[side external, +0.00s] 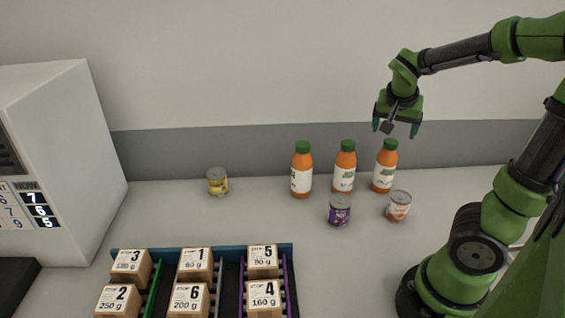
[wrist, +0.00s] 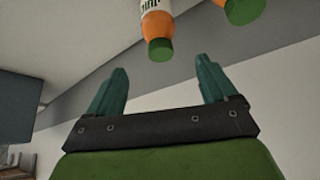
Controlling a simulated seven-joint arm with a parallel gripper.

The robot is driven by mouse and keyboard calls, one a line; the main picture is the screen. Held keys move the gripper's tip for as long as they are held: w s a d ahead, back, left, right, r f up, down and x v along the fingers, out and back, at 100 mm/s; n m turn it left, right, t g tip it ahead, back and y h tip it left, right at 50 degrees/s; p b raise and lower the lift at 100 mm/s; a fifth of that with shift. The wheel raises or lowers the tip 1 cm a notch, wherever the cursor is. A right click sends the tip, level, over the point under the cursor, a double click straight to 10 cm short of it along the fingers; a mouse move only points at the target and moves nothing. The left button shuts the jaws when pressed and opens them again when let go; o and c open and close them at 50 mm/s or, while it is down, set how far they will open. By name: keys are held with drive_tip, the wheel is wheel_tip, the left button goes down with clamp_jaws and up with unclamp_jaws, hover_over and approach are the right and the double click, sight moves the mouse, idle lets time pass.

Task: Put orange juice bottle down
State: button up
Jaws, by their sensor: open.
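Three orange juice bottles with green caps stand upright on the counter in the side external view: a left one (side external: 301,171), a middle one (side external: 344,168) and a right one (side external: 385,167). My gripper (side external: 396,131) is above the right bottle, open and empty, its fingers pointing down and apart from the cap. In the wrist view my gripper (wrist: 163,88) shows two teal fingers spread apart with nothing between them. One bottle (wrist: 156,24) shows beyond the fingertips there, and the green cap of another bottle (wrist: 243,10) is cut by the top edge.
A blue-edged rack (side external: 222,249) holds several numbered boxes. A white machine (side external: 60,150) is at left.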

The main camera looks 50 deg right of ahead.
drive_tip(key=a+r+n+t+y, duration=0.1)
drive_tip(key=a+n+y, duration=0.1)
drive_tip(key=a, duration=0.7)
drive_tip(key=s+a+r+n+t+y, duration=0.1)
drive_tip(key=a+n+t+y, duration=0.1)
drive_tip(key=a, duration=0.7)
drive_tip(key=a+r+n+t+y, duration=0.2)
drive_tip(key=a+n, duration=0.4)
drive_tip(key=a, duration=0.3)
drive_tip(key=shift+s+y, duration=0.4)
drive_tip(key=shift+y, duration=0.4)
drive_tip(key=shift+o, duration=0.3)
drive_tip(key=shift+r, duration=0.1)
